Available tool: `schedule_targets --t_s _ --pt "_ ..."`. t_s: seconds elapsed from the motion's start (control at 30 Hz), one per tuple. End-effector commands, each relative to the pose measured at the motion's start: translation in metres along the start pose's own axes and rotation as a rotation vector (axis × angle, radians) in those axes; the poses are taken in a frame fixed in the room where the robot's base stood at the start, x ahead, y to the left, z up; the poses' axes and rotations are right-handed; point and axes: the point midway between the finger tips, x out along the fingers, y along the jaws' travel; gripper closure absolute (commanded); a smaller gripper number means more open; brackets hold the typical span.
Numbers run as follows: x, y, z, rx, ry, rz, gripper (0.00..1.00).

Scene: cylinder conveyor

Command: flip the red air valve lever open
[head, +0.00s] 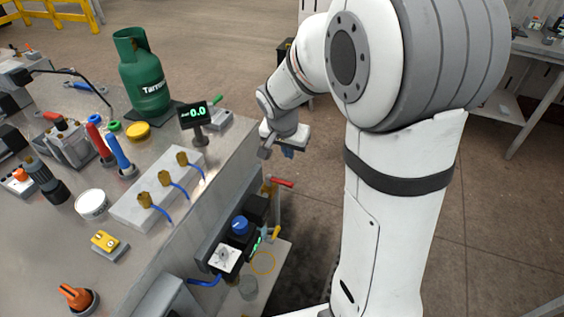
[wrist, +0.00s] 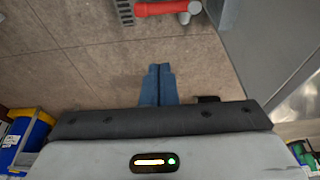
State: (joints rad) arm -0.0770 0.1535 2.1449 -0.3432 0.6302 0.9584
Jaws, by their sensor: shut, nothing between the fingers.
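The red air valve lever (head: 281,182) sits on a pipe at the right end of the workbench, below the bench top. In the wrist view the red lever (wrist: 165,9) lies roughly level across the top edge, partly cut off. My gripper (head: 289,154) hangs above the lever in the head view, apart from it. In the wrist view my gripper's blue fingertips (wrist: 159,70) are together with nothing between them, and a gap of floor shows between them and the lever.
Beside the valve are a blue-knobbed regulator (head: 240,225) and a gauge (head: 225,258). The workbench (head: 235,150) carries a green gas cylinder (head: 144,75) and a small display (head: 194,115). Open floor lies right of the bench.

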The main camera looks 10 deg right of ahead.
Motion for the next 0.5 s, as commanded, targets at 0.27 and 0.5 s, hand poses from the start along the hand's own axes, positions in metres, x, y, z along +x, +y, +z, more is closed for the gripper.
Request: schedule_targets --t_s 0.27,0.5 --pt "0.057 0.002 0.001 0.001 -0.006 0.005 1.0" --pt "0.084 0.0 0.009 -0.003 0.0 -0.002 1.0"
